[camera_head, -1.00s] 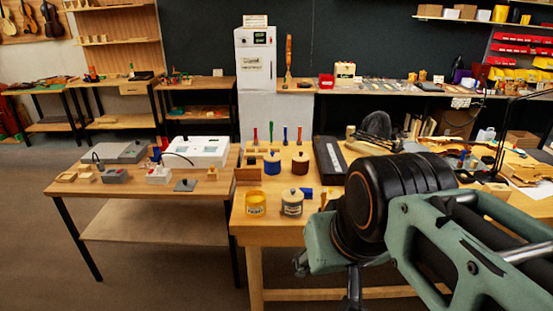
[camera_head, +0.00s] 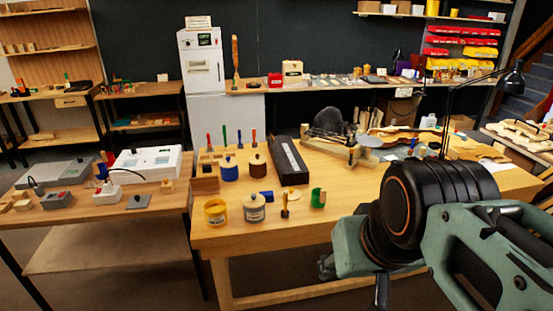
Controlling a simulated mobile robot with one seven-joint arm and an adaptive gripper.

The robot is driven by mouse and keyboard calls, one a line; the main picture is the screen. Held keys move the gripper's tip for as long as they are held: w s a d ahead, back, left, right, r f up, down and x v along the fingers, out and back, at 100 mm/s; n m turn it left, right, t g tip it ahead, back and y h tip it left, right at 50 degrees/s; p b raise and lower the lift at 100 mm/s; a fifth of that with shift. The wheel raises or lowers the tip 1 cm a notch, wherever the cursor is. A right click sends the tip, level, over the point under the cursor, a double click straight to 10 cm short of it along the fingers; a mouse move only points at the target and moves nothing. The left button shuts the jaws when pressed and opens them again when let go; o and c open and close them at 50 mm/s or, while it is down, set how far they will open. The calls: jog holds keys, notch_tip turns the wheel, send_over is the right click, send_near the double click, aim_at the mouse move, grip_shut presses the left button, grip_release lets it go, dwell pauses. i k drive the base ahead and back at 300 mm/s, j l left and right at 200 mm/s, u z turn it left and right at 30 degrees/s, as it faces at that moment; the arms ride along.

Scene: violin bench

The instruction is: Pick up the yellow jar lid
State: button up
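A yellow jar (camera_head: 215,213) with a label stands near the front left corner of the wooden bench, and its top looks open. A small pale yellowish disc with a dark knob (camera_head: 294,193) lies flat on the bench to its right; it looks like a loose jar lid. A grey jar with a lid on it (camera_head: 254,208) stands between the two. My arm fills the lower right of the view, in front of the bench. I cannot make out my gripper's fingers, and nothing shows at the disc.
A blue jar (camera_head: 229,171) and a brown jar (camera_head: 257,164), both lidded, stand behind. A small brush-like tool (camera_head: 285,207), a green holder (camera_head: 318,198) and a blue block (camera_head: 266,197) surround the disc. A long black case (camera_head: 290,158) lies behind it.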

aim_at(294, 195)
jog(key=i+l+u, duration=0.2)
jog(key=i, duration=0.25)
jog(key=i+l+u, duration=0.15)
jog(key=i, duration=0.25)
jog(key=i+l+u, duration=0.2)
jog(key=i, duration=0.25)
